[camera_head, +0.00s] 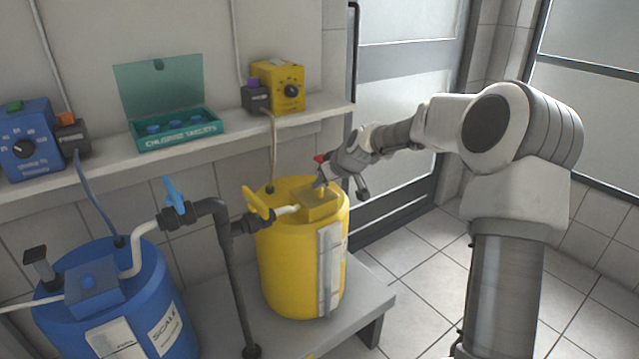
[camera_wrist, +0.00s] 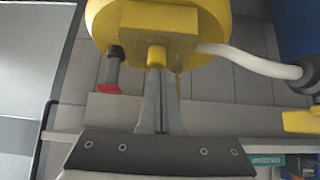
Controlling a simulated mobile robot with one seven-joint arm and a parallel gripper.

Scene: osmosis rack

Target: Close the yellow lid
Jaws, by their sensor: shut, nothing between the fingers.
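The yellow tank (camera_head: 290,262) stands on a low grey bench. Its yellow lid (camera_head: 320,203) is a square block on the tank's top; it looks to lie roughly flat, but I cannot tell whether it is fully shut. My gripper (camera_head: 322,184) is just above the lid and hides part of it. In the wrist view the lid (camera_wrist: 160,20) and its small yellow knob (camera_wrist: 157,55) are at the top. The fingers of my gripper (camera_wrist: 160,72) are together and empty, their tips at the knob; whether they touch it I cannot tell.
A dark post with a red end (camera_wrist: 112,72) stands beside the lid. A white pipe (camera_wrist: 245,62) joins the tank, with a yellow valve handle (camera_head: 258,202) nearby. A blue tank (camera_head: 130,300) is at left. The shelf (camera_head: 230,130) behind carries pump boxes and a teal tablet box (camera_head: 180,130).

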